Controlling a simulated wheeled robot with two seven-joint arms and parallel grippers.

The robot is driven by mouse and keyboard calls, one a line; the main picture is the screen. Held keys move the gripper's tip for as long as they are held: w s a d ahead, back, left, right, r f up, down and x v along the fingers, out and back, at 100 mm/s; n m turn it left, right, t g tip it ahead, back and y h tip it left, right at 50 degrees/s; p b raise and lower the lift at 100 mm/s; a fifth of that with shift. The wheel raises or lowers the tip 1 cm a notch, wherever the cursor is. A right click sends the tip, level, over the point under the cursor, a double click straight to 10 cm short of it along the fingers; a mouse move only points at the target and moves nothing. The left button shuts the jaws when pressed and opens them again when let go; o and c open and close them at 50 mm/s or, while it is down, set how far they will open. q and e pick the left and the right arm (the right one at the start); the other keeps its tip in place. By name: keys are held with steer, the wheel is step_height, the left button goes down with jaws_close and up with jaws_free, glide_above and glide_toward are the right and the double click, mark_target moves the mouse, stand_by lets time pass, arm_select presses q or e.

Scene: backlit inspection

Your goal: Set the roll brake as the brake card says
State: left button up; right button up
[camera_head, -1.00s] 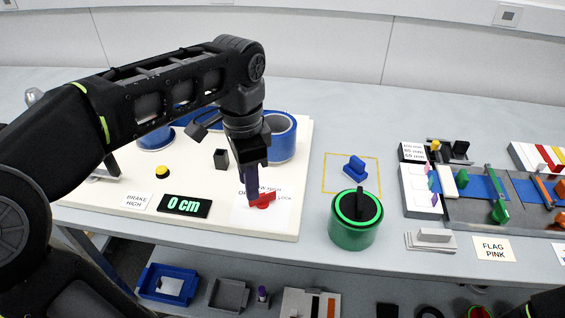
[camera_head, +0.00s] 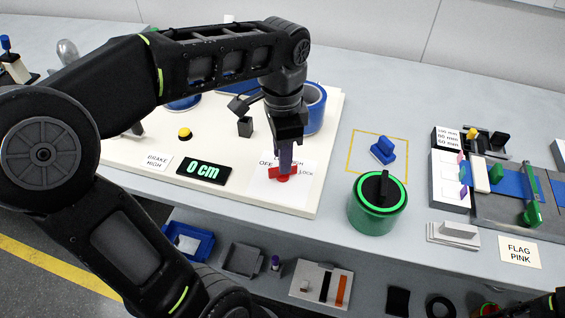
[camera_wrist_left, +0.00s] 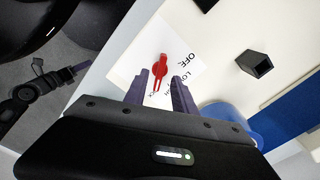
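The red brake knob (camera_head: 283,173) sits on a white label sheet (camera_head: 262,192) on the cream board. The knob's exact setting is unclear. My left gripper (camera_head: 285,160) points down at the knob. In the left wrist view its fingers (camera_wrist_left: 162,88) are apart, with the knob (camera_wrist_left: 160,66) at the gap by their tips; contact is unclear. The brake card (camera_head: 158,161) reads BRAKE HIGH. A dark gripper with purple fingers (camera_wrist_left: 72,72), apparently my right one, shows small off the table.
A display (camera_head: 203,171) reads 0 cm, near a yellow button (camera_head: 185,133). A black socket (camera_head: 245,127) and a blue roll (camera_head: 314,108) stand behind the knob. A green canister (camera_head: 376,215) and a blue piece (camera_head: 383,151) are to the right.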

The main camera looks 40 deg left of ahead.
arm_select(q)
steer(key=shift+f, duration=1.7)
steer(key=shift+c, duration=0.3)
jaws_close()
